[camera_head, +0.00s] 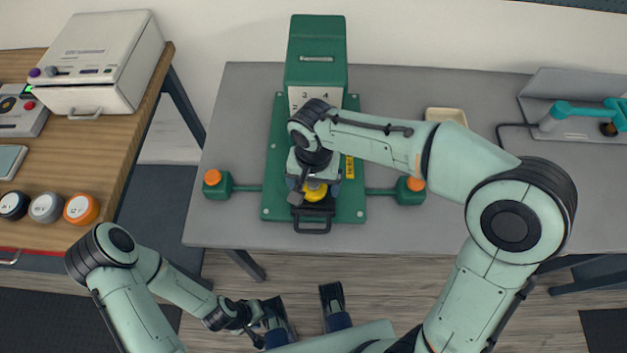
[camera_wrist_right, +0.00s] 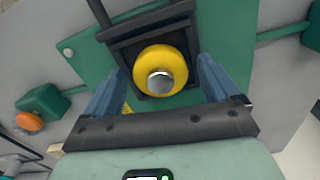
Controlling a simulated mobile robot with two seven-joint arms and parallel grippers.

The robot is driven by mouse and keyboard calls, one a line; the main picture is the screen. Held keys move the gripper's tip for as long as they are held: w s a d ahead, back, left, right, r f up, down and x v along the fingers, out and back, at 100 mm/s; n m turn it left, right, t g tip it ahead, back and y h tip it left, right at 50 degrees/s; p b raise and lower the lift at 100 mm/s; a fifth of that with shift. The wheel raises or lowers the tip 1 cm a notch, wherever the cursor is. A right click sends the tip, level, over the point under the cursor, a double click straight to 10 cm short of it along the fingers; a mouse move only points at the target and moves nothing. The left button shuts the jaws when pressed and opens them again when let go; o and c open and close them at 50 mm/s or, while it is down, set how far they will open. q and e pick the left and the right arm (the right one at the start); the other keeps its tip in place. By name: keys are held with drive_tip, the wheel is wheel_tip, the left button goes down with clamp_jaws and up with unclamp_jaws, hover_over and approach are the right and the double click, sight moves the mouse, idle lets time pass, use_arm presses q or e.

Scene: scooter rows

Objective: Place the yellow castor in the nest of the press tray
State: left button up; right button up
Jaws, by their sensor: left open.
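The yellow castor (camera_head: 315,193) sits on the black press tray (camera_head: 313,212) at the front of the green press. In the right wrist view the castor (camera_wrist_right: 160,72) is round with a silver middle. It lies within the dark square frame of the tray (camera_wrist_right: 122,45); whether it is fully seated in the nest I cannot tell. My right gripper (camera_wrist_right: 162,68) is open, its blue fingers apart on either side of the castor with gaps showing. In the head view the right wrist partly hides the castor and tray. My left gripper (camera_head: 309,303) is open and empty before the table.
The green press (camera_head: 316,60) stands behind, with orange buttons (camera_head: 212,177) on boxes at both sides. A cream dish (camera_head: 446,115) and a teal-handled tool (camera_head: 585,113) are to the right. A wooden bench (camera_head: 60,225) with several round containers is at left.

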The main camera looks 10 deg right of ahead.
sight(313, 184)
drive_tip(key=shift+r, duration=0.3)
wheel_tip(313, 184, up, 12)
drive_tip(key=p, duration=0.2)
drive_tip(key=shift+f, duration=0.15)
idle(0.6)
